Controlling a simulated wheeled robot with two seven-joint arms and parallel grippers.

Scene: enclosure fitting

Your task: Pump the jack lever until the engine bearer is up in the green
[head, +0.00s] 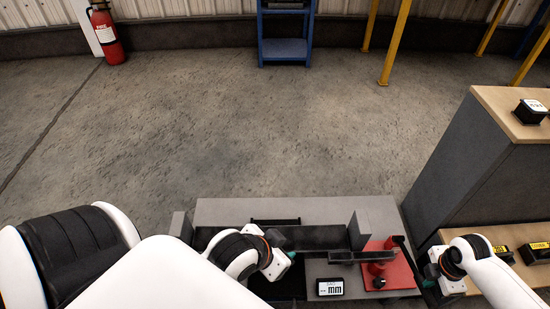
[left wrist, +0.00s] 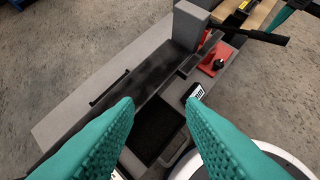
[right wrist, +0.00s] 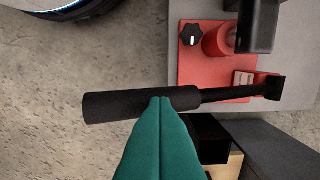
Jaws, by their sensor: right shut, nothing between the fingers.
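The red jack (head: 398,272) stands on the right end of the grey bench, with a black knob (right wrist: 191,34) on its base. Its black lever (head: 408,256) slopes toward my right gripper (head: 428,283). In the right wrist view the lever's thick grip (right wrist: 112,105) lies level across the tips of my shut right gripper (right wrist: 161,99); whether they touch I cannot tell. A dark beam (head: 350,257), perhaps the engine bearer, reaches over the jack. My left gripper (head: 291,255) is over the bench; its fingers stand apart and empty in the left wrist view (left wrist: 160,108). No green mark is visible.
A small display marked mm (head: 330,287) sits on the bench (head: 225,212) front, its reading too small to read. A grey cabinet with a wooden top (head: 500,105) stands at the right. A low wooden shelf (head: 515,232) carries yellow-labelled black boxes.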

